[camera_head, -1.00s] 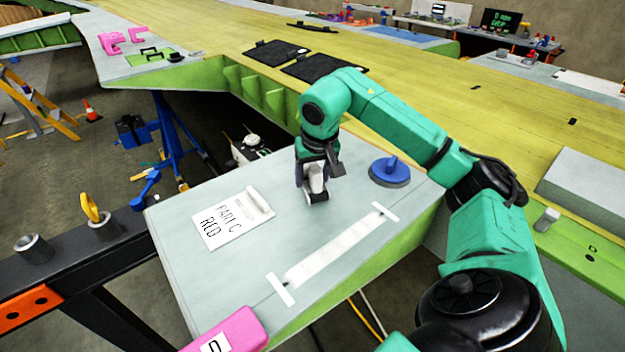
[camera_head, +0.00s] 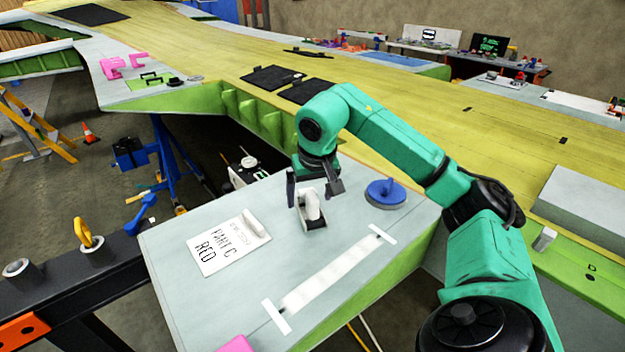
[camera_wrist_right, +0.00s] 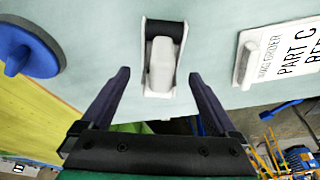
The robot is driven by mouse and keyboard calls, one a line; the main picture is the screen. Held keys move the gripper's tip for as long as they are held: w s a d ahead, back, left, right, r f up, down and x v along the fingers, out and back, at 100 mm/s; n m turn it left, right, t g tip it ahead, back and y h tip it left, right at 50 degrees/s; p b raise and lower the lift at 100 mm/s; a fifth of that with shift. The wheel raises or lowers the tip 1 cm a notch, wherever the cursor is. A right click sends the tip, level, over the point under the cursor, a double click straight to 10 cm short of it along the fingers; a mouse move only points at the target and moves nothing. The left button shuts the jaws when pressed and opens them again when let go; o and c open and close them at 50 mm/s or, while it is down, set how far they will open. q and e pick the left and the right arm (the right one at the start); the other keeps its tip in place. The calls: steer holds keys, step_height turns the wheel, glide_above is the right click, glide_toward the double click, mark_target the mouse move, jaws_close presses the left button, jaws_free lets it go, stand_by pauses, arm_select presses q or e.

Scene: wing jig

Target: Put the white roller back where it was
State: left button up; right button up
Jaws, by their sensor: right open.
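The white roller (camera_head: 312,208), with a white handle and a black band, rests on the pale grey panel (camera_head: 190,310) between the paper card and the blue disc. In the right wrist view the roller (camera_wrist_right: 161,65) shows at the top middle, within a thin white outline with black beneath. My right gripper (camera_head: 315,195) is open just above it. In the right wrist view the two fingers (camera_wrist_right: 159,80) stand apart on either side of the handle, with visible gaps, not touching it. My left gripper is in neither view.
A blue disc with a handle (camera_head: 386,194) sits to the right. A white strip (camera_head: 335,273) runs across the panel in front. A pink piece (camera_head: 236,344) is at the near edge.

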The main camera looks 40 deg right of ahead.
steer(key=p+v, duration=0.1)
steer(key=v, duration=0.8)
steer(key=shift+r, duration=0.15)
